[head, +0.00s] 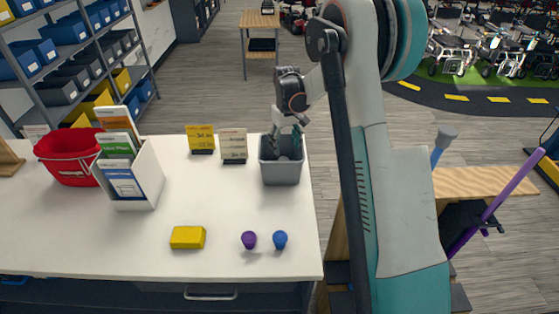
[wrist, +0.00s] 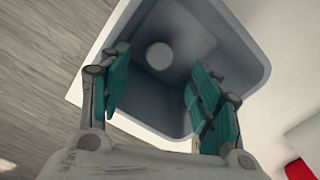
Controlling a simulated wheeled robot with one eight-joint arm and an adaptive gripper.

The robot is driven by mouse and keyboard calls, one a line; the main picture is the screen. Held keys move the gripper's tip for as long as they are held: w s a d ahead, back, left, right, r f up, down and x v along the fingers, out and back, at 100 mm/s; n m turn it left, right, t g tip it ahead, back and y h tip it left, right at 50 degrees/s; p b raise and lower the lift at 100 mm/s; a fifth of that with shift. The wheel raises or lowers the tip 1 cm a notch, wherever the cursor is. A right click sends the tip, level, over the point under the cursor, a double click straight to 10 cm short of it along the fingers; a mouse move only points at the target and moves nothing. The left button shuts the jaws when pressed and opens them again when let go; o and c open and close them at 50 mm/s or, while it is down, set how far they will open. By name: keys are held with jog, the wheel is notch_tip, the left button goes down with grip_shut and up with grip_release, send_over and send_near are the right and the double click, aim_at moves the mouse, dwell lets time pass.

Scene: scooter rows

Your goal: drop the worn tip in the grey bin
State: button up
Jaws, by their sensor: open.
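The grey bin (head: 281,172) stands at the right edge of the white counter, near its far end. My gripper (head: 284,143) points down into its mouth. In the wrist view, my gripper (wrist: 160,66) is open, its teal fingers apart inside the bin's rim, with nothing between them touching either pad. A pale grey round piece, seemingly the worn tip (wrist: 159,56), shows inside the bin (wrist: 240,30), beyond the fingers. Whether it rests on the bottom is hard to tell. The head view does not show it.
A purple tip (head: 249,240), a blue tip (head: 280,239) and a yellow block (head: 188,237) are on the counter's near part. Price signs (head: 233,145), a leaflet holder (head: 140,185) and a red basket (head: 68,158) stand left of the bin. A purple cane (head: 505,192) leans at right.

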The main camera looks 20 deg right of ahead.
jog(key=shift+r, duration=0.1)
notch_tip(320, 180, up, 12)
dwell(0.5)
jog(key=s+a+r+t+b, duration=0.2)
jog(key=s+a+b, duration=0.15)
jog(key=s, duration=0.45)
jog(key=s+a+r+t+b, duration=0.1)
jog(key=s+a+r+b, duration=0.15)
jog(key=s+a, duration=0.4)
jog(key=s+a+f+t+b, duration=0.2)
jog(key=s+f, duration=0.2)
jog(key=s, duration=0.5)
jog(key=s+a+f+t+b, duration=0.2)
jog(key=s+f, duration=0.3)
jog(key=s, duration=0.4)
jog(key=shift+s+f+m+b, duration=0.2)
jog(key=shift+m+b, duration=0.2)
jog(key=shift+b, duration=0.3)
